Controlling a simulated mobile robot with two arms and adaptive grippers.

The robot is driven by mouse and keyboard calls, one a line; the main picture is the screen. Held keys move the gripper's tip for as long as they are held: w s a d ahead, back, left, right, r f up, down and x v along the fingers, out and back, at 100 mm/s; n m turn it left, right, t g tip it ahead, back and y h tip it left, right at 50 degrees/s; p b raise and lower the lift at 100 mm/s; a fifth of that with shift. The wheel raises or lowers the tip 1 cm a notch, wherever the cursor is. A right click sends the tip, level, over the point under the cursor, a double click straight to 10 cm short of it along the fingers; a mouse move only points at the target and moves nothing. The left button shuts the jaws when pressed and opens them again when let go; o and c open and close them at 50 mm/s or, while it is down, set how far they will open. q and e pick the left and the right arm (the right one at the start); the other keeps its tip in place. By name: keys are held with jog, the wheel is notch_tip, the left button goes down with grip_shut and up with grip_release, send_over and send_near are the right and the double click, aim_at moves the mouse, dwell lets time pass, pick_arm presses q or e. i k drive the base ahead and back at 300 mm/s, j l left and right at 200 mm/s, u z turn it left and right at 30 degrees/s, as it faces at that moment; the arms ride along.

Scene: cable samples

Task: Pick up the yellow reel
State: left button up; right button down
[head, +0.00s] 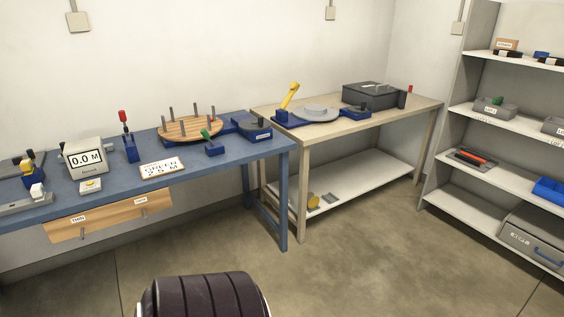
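Neither of my grippers shows in the head view.
The wooden table (420,107) adjoins a blue bench (226,164) on its left; its top holds a yellow-handled device (288,97) and a dark box (371,96). Grey shelving (520,120) stands at right. The floor (385,255) before the wooden table is clear.

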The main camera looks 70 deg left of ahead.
aim_at(313, 201)
jog(key=u, duration=1.95)
jog(key=z, duration=3.1)
jog(key=u, duration=3.1)
jog(key=i, duration=0.7)
jog(key=l+z, duration=0.05)
jog(key=l, duration=0.05)
